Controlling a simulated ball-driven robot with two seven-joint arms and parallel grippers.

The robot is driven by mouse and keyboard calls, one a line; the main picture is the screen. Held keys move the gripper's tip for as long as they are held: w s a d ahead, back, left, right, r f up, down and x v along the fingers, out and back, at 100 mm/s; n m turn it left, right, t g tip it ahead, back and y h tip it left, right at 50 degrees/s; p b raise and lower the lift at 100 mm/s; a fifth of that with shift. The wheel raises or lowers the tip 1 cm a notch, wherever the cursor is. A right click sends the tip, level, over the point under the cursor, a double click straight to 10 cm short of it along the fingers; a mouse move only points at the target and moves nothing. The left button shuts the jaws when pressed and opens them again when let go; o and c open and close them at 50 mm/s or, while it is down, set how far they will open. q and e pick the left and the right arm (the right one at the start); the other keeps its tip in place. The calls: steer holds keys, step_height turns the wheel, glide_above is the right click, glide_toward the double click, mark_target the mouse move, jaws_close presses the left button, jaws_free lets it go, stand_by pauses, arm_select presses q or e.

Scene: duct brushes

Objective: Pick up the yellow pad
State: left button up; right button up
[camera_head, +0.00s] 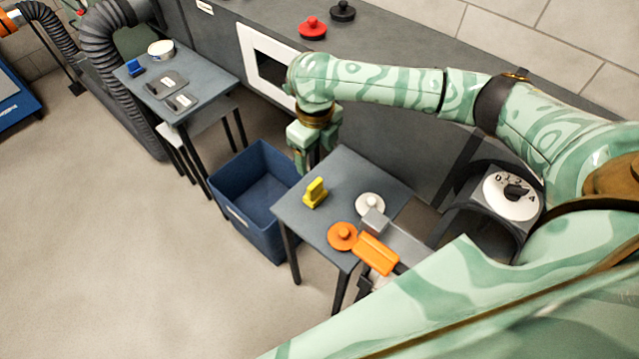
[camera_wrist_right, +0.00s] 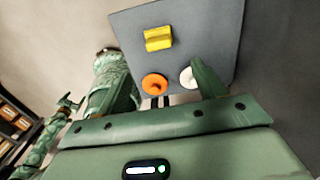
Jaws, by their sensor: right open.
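The yellow pad (camera_head: 315,192), a small block with a raised grip, sits upright on the small grey table (camera_head: 345,165) near its left edge. It also shows in the right wrist view (camera_wrist_right: 158,38), near the upper middle of the tabletop. My right gripper (camera_head: 307,158) is open and empty. It points down and appears above and behind the pad in the head view, apart from it. In the right wrist view one finger shows right of the pad, overlapping the white disc.
An orange knobbed disc (camera_head: 342,236) and a white knobbed disc (camera_head: 369,205) share the table. An orange-handled grey object (camera_head: 376,253) is at its right edge. A blue bin (camera_head: 236,218) stands left. A grey duct with a white-framed opening (camera_head: 268,67) runs behind.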

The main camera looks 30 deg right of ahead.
mark_target(315, 183)
step_height(315, 183, down, 8)
steer(key=b, duration=0.3)
steer(key=shift+f, duration=0.5)
step_height(315, 183, down, 5)
steer(key=b, duration=0.3)
steer(key=shift+w+a, duration=0.1)
steer(key=shift+a, duration=0.05)
arm_select(q)
step_height(315, 183, down, 6)
steer(key=s, duration=0.2)
steer(key=shift+s+g, duration=0.15)
steer(key=shift+g, duration=0.15)
arm_select(e)
steer(key=shift+r, duration=0.1)
arm_select(q)
steer(key=shift+f, duration=0.1)
arm_select(e)
steer(key=shift+c, duration=0.3)
steer(key=c, duration=1.1)
steer(key=shift+r, duration=0.15)
